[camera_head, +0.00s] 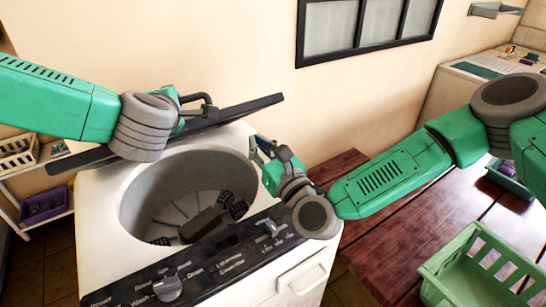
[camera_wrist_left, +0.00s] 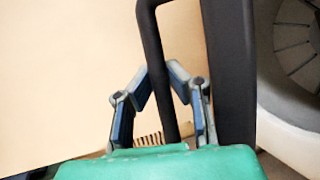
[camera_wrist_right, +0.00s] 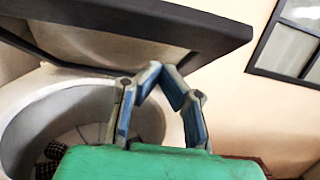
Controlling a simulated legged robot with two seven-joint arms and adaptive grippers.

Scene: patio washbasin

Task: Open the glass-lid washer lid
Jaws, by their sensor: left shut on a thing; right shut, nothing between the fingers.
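The white washer (camera_head: 100,215) stands in the middle of the head view with its drum exposed. Its dark-framed lid (camera_head: 250,106) is raised, seen nearly edge-on at the back of the opening. The lid's black handle (camera_head: 203,98) is partly hidden by my left arm. My left gripper (camera_wrist_left: 158,75) is shut on this handle bar, beside the lid frame (camera_wrist_left: 232,70) in the left wrist view. My right gripper (camera_head: 262,145) is shut and empty above the washer's right rim. In the right wrist view its fingertips (camera_wrist_right: 163,72) are close to the lid's lower edge (camera_wrist_right: 110,68); contact is unclear.
Dark items (camera_head: 203,224) lie in the drum. The control panel (camera_head: 205,265) runs along the washer's front. A reddish wooden table (camera_head: 385,225) stands right, bearing a green crate (camera_head: 470,285). A shelf with a basket (camera_head: 18,152) is at left; a wall (camera_head: 230,60) is behind.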

